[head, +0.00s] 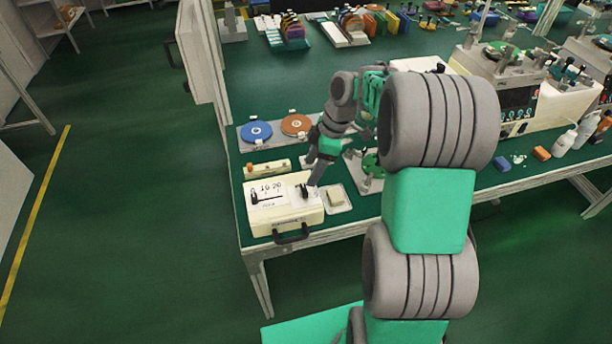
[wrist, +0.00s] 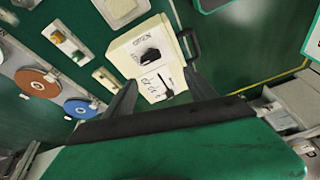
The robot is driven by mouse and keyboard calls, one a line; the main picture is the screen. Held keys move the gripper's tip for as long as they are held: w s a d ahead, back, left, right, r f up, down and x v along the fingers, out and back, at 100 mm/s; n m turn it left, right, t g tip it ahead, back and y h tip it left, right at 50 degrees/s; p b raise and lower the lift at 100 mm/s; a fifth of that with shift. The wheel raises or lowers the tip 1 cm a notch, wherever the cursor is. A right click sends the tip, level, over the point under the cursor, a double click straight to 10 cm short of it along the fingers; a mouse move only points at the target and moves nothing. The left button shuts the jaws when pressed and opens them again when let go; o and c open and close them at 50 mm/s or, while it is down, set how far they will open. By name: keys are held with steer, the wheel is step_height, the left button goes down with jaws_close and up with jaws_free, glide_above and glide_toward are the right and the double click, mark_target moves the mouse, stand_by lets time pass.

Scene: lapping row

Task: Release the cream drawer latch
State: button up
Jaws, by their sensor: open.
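The cream drawer unit (head: 262,222) sits at the near left corner of the green bench, with a black pull handle (head: 292,236) on its front. The black latch (head: 304,191) is on a white plate on the right of its top. The latch also shows in the wrist view (wrist: 150,55), beside printed lettering. A black slider with a printed scale (head: 267,198) is on the left of the top. My gripper (head: 313,183) is above the latch side, pointing down. In the wrist view its two fingers (wrist: 160,92) are apart and empty. Contact with the latch cannot be told.
A small tray with a cream block (head: 336,198) lies close to the right of the drawer unit. Behind are a cream bar with an orange knob (head: 267,167), a blue disc (head: 257,131) and an orange disc (head: 296,124). Floor to the left is clear.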

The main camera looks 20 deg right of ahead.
mark_target(304, 188)
steer(key=f+n, duration=0.1)
steer(key=f, duration=0.2)
steer(key=w+a+f+n+p, duration=0.1)
steer(key=f, duration=0.2)
steer(key=f+p, duration=0.1)
steer(key=f, duration=0.2)
steer(key=shift+w+a+f+n+y, duration=0.25)
steer(key=shift+w+f+n+y, duration=0.05)
steer(key=shift+w+f+n, duration=0.1)
steer(key=shift+c, duration=0.4)
steer(key=c, duration=1.3)
